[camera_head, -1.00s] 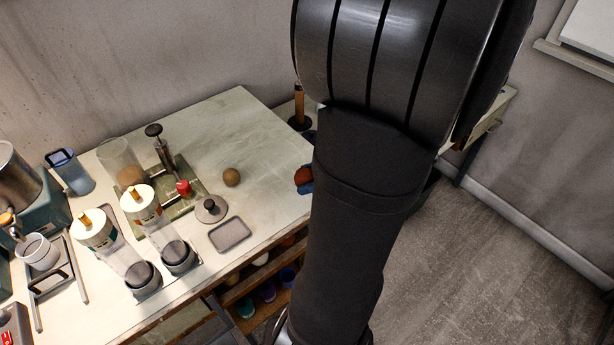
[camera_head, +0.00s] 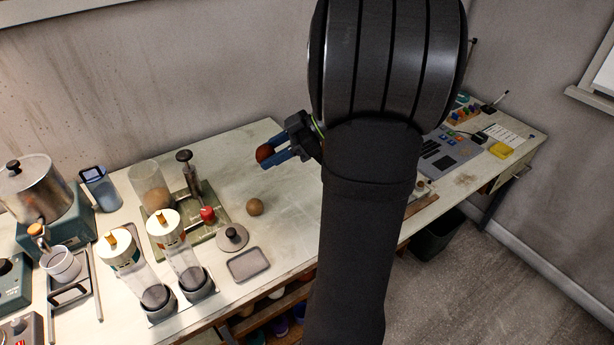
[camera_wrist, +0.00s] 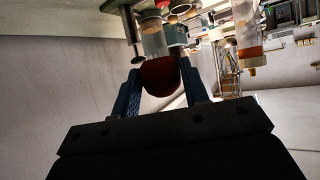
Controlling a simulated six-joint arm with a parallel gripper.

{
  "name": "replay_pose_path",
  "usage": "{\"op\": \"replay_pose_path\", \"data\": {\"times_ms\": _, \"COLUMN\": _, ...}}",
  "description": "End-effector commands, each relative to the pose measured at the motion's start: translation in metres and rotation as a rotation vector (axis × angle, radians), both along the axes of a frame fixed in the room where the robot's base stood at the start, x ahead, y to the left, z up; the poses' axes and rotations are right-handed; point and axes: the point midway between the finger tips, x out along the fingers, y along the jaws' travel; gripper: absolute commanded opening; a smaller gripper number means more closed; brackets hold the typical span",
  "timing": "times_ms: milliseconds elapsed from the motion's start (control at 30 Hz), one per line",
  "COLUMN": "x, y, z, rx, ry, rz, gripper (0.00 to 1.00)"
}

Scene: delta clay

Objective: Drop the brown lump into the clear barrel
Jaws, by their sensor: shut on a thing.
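My gripper (camera_head: 276,153) is shut on a reddish-brown lump (camera_head: 264,154), held above the back of the table, to the right of the barrel. In the wrist view the lump (camera_wrist: 160,78) sits between the two blue fingers. The clear barrel (camera_head: 145,174) stands open-topped at the back left, by a green base plate, with brown material showing low in it. A second, lighter brown lump (camera_head: 255,207) rests on the table, right of the plate.
A black-knobbed plunger (camera_head: 184,157) and a red knob (camera_head: 207,214) are at the green plate (camera_head: 222,216). A round grey lid (camera_head: 232,238) and a grey tray (camera_head: 248,264) lie in front. Two clear canisters (camera_head: 188,262) stand front left. A metal pot (camera_head: 32,190) is far left.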

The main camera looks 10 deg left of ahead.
Motion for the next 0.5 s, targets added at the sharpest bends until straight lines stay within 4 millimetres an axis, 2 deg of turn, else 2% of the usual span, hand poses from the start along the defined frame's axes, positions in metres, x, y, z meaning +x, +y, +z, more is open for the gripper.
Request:
{"op": "replay_pose_path", "data": {"times_ms": 33, "x": 0.002, "y": 0.020, "z": 0.006, "rx": 0.001, "ry": -0.003, "rz": 0.037, "gripper": 0.17}}
{"op": "replay_pose_path", "data": {"times_ms": 233, "x": 0.003, "y": 0.093, "z": 0.028, "rx": 0.004, "ry": -0.003, "rz": 0.153, "gripper": 0.17}}
{"op": "replay_pose_path", "data": {"times_ms": 500, "x": -0.023, "y": 0.194, "z": 0.059, "rx": 0.011, "ry": 0.002, "rz": 0.311, "gripper": 0.17}}
